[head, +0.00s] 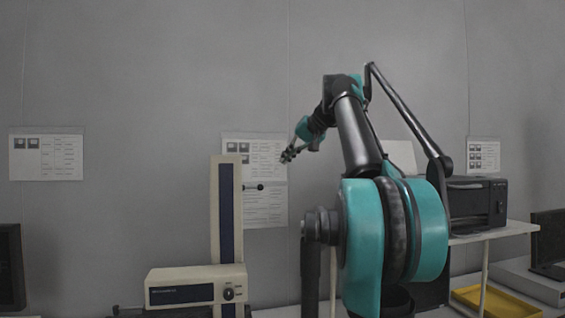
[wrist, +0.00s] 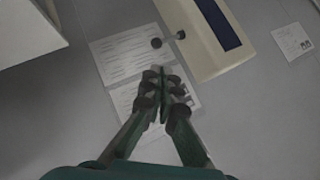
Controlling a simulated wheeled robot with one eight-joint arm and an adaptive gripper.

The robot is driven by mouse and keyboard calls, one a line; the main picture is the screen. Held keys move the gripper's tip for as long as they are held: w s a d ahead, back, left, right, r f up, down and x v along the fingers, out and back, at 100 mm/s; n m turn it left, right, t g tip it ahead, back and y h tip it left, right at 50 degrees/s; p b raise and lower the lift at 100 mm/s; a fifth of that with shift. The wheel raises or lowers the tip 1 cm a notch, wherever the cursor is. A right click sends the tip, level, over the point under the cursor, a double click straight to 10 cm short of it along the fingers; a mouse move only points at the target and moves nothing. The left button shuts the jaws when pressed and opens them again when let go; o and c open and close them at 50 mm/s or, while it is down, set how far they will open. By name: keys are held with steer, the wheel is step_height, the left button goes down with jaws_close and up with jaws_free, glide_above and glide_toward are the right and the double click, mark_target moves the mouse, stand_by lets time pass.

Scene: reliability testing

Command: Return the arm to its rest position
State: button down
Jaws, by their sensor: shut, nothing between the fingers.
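My gripper (head: 287,156) is raised in front of the grey wall, at the end of my bent teal and black arm. In the wrist view the two fingers of my gripper (wrist: 161,72) meet at the tips, with nothing between them. In the head view it is right of and above a beige machine with a tall column (head: 218,200). That column also shows in the wrist view (wrist: 185,50), with a short dark-tipped knob (wrist: 168,40) on its side, close past the fingertips. Depth between fingertips and knob is hard to tell.
Printed sheets (head: 262,205) hang on the wall behind my gripper. A dark monitor (head: 10,268) is at the left edge. The space above my arm is clear.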

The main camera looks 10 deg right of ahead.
stand_by(0.4)
steer(key=s+a+f+n+g+h, duration=0.1)
steer(key=s+f, duration=0.1)
steer(key=f, duration=1)
steer(key=s+a+f+g, duration=0.1)
steer(key=s+a+f, duration=0.15)
steer(key=f, duration=0.95)
steer(key=s+a+f+n+g+h, duration=0.1)
steer(key=s+f, duration=0.1)
steer(key=f, duration=1)
steer(key=s+f+h, duration=0.1)
steer(key=s+f, duration=0.6)
steer(key=f, duration=0.2)
steer(key=s+f+g+h, duration=0.1)
steer(key=s+f, duration=0.7)
steer(key=f, duration=0.1)
steer(key=s+d+f+g+h, duration=0.1)
steer(key=s+f, duration=0.7)
steer(key=f, duration=0.1)
steer(key=shift+f+n, duration=0.2)
steer(key=shift+n, duration=0.2)
steer(key=c, duration=2.2)
jaws_free()
